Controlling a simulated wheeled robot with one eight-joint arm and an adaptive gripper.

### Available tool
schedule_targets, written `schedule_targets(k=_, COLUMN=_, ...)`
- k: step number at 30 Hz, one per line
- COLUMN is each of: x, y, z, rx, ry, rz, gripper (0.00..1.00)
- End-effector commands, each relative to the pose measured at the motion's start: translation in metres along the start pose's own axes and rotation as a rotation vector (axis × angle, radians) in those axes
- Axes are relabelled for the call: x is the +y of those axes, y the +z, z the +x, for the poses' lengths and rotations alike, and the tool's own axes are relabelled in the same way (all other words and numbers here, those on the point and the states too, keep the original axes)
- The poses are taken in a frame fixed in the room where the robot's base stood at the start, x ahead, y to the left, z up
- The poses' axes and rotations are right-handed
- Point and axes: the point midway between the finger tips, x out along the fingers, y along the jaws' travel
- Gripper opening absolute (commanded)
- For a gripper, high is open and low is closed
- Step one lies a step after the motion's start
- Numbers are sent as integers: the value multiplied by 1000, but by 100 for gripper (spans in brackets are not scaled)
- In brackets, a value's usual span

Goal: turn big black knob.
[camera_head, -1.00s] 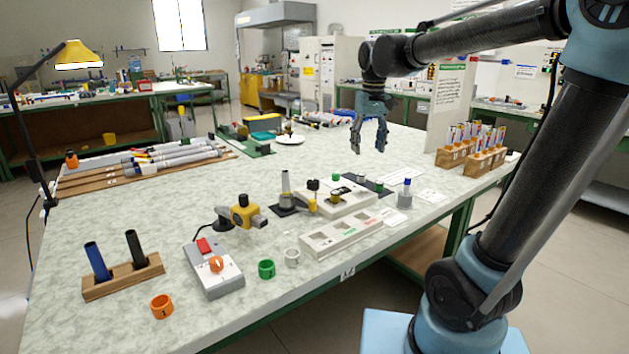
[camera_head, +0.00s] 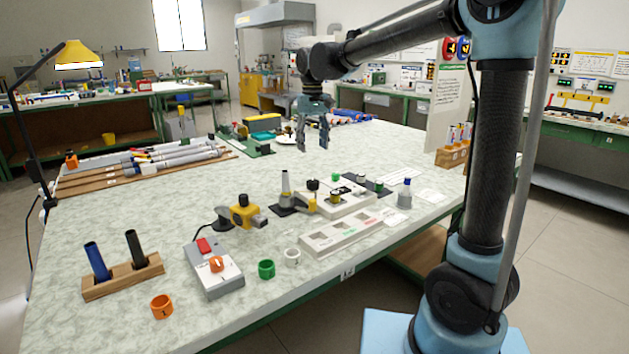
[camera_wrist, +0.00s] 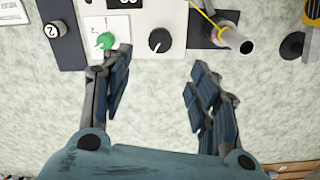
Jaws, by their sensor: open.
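The big black knob (camera_head: 313,184) stands on a white panel (camera_head: 350,202) in the middle of the bench. In the wrist view the black knob (camera_wrist: 160,40) has a white mark on its rim and sits right of a smaller green knob (camera_wrist: 107,41). My gripper (camera_head: 312,148) hangs pointing down above the bench, behind the panel in the head view. It is open and empty, its fingers apart in the wrist view (camera_wrist: 155,74). The knob lies between the finger lines there, just beyond the tips, and is not touched.
A metal cylinder (camera_wrist: 235,38) on a dark base stands right of the knob in the wrist view. A dark plate with a numbered knob (camera_wrist: 54,30) is on the other side. Bench under my gripper is clear.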

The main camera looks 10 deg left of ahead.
Motion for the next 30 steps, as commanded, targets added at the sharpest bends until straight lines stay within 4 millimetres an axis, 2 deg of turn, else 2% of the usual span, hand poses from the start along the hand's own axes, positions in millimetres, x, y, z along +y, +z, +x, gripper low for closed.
schedule_targets(k=3, x=0, y=0, z=22, rx=0, ry=0, rz=0, gripper=55)
schedule_targets(k=18, x=0, y=0, z=104, rx=0, ry=0, rz=0, gripper=55)
schedule_targets(k=24, x=0, y=0, z=123, rx=0, ry=0, rz=0, gripper=55)
schedule_targets(k=30, x=0, y=0, z=129, rx=0, ry=0, rz=0, gripper=55)
